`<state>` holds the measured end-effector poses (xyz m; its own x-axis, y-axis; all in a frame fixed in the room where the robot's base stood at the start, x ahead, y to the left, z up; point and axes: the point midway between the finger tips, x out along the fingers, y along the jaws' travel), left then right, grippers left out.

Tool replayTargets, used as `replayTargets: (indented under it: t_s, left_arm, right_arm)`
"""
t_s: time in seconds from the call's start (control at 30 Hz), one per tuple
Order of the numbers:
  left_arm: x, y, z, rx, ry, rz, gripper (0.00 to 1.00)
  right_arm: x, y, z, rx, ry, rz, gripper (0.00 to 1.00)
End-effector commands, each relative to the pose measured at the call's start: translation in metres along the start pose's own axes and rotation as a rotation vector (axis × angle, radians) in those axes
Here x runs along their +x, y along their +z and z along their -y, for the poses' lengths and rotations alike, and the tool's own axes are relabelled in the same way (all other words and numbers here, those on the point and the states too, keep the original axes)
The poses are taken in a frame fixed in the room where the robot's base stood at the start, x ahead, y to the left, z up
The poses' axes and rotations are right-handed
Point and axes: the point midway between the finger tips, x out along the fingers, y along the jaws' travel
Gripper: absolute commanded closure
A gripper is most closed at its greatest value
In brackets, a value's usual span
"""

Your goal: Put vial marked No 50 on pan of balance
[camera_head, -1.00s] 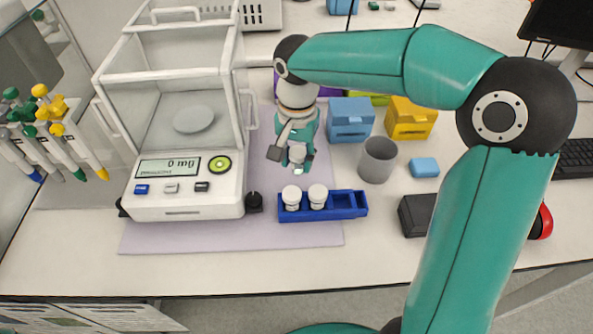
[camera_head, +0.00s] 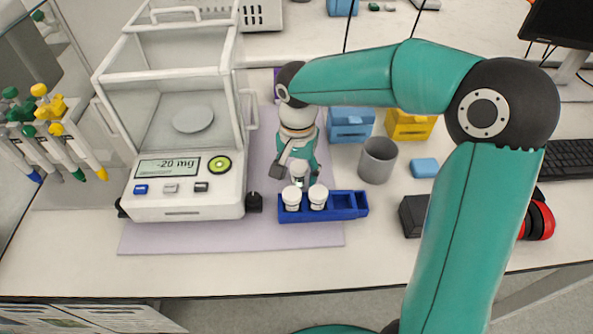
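A blue rack (camera_head: 345,213) on the mat holds two white-capped vials, a left vial (camera_head: 292,199) and a right vial (camera_head: 318,197). I cannot read their marks. The balance (camera_head: 185,206) stands to the left. Its display (camera_head: 168,168) reads -20 mg, and its round pan (camera_head: 193,119) is bare inside the glass housing. My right gripper (camera_head: 297,177) points down just behind the two vials. A small white shape lies between its fingers. I cannot tell whether this is a held vial or part of the gripper. My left gripper is not in view.
A grey cup (camera_head: 378,160) and a light-blue block (camera_head: 424,168) stand right of the rack. A blue box (camera_head: 351,122) and a yellow box (camera_head: 409,121) stand behind. A dark box (camera_head: 415,215) is at the right. Pipettes (camera_head: 50,150) hang at the far left.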

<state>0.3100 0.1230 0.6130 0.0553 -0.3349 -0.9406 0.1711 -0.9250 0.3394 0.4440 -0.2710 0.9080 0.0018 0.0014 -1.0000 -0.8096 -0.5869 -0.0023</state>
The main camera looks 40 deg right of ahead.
Motion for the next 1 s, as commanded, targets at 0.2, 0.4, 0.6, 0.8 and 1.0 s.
replayTargets:
  t_s: [0.2, 0.4, 0.6, 0.8, 1.0]
  left_arm:
    - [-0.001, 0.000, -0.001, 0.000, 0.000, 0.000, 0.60]
    - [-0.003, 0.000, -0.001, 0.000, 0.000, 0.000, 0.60]
    - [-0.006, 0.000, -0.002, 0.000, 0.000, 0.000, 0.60]
    - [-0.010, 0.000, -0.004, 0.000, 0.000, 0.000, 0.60]
    - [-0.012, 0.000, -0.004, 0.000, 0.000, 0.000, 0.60]
  right_arm:
    - [-0.002, 0.000, 0.000, 0.000, 0.000, 0.000, 0.39]
    - [-0.019, -0.001, 0.001, 0.000, -0.003, -0.002, 0.39]
    - [-0.058, 0.000, 0.001, -0.001, -0.003, -0.003, 0.39]
    - [-0.097, 0.000, 0.001, -0.001, -0.004, -0.001, 0.39]
    - [-0.119, 0.000, 0.001, -0.009, 0.000, 0.000, 0.40]
